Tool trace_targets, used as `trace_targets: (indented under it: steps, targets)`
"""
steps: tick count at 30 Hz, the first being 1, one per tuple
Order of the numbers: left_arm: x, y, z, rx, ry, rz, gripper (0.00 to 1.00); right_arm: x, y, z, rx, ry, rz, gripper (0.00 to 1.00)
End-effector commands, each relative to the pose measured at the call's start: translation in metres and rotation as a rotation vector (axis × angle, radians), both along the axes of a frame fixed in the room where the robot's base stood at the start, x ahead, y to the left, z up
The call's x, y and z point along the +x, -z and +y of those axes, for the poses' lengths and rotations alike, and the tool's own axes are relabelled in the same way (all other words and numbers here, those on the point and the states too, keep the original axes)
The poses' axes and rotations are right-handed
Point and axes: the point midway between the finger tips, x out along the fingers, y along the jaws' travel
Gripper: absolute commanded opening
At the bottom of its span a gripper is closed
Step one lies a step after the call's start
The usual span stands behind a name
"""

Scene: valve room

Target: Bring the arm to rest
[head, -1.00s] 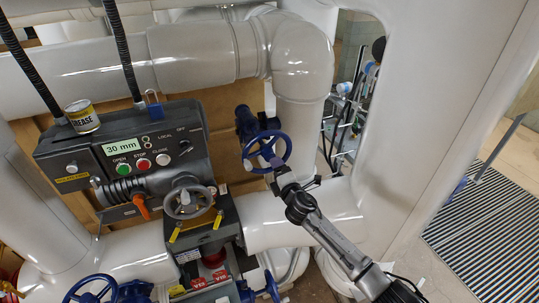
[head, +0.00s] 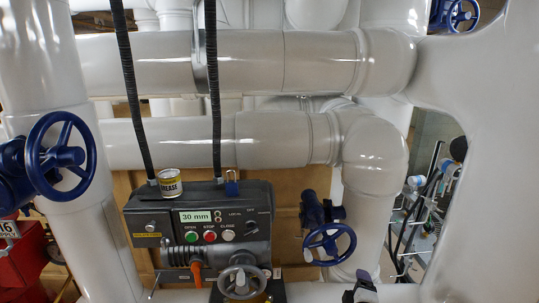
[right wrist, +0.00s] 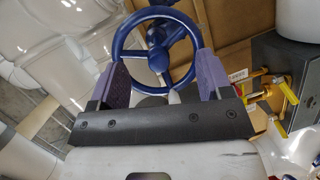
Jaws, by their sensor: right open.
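My right gripper (head: 362,287) shows at the bottom edge of the head view, just below and right of a small blue handwheel (head: 330,243). In the right wrist view the jaws (right wrist: 162,76) are open, with one purple finger on each side. The blue handwheel (right wrist: 116,42) shows beyond and between the fingers, and no object is held. Whether a finger touches the wheel rim, I cannot tell. Most of my right arm is below the head view. My left gripper is not in view.
A dark control box (head: 146,226) with a grey handwheel (head: 240,282) stands left of the gripper. A grease can (head: 171,182) and a blue padlock (head: 232,186) are on its top. Thick white pipes (head: 270,62) run behind. A larger blue handwheel (head: 61,155) is at far left.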

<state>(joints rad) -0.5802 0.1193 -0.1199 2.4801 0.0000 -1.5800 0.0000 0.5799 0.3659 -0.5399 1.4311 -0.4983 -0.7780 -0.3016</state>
Motion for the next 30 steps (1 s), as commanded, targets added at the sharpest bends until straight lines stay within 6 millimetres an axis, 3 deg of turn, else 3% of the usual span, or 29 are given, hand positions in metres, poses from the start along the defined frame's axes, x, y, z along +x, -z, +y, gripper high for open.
trace_targets:
  steps: [6, 8, 11, 18, 23, 30]
  targets:
    - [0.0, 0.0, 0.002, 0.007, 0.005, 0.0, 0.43, -0.046, -0.071, 0.014, 0.449, 0.185, 0.011, 0.72]
    - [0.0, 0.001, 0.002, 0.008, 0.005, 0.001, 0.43, -0.067, -0.08, 0.021, 0.56, 0.21, 0.037, 0.72]
    - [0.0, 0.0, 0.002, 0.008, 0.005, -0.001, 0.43, -0.111, -0.076, 0.033, 0.722, 0.24, 0.113, 0.72]
    - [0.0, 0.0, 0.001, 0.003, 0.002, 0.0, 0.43, -0.238, -0.025, 0.052, 0.972, 0.27, 0.337, 0.72]
    - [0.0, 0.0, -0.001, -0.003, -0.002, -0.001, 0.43, -0.308, 0.013, 0.051, 1.057, 0.315, 0.432, 0.72]
    - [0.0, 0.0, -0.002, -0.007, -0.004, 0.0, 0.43, -0.4, 0.088, 0.044, 1.079, 0.493, 0.628, 0.72]
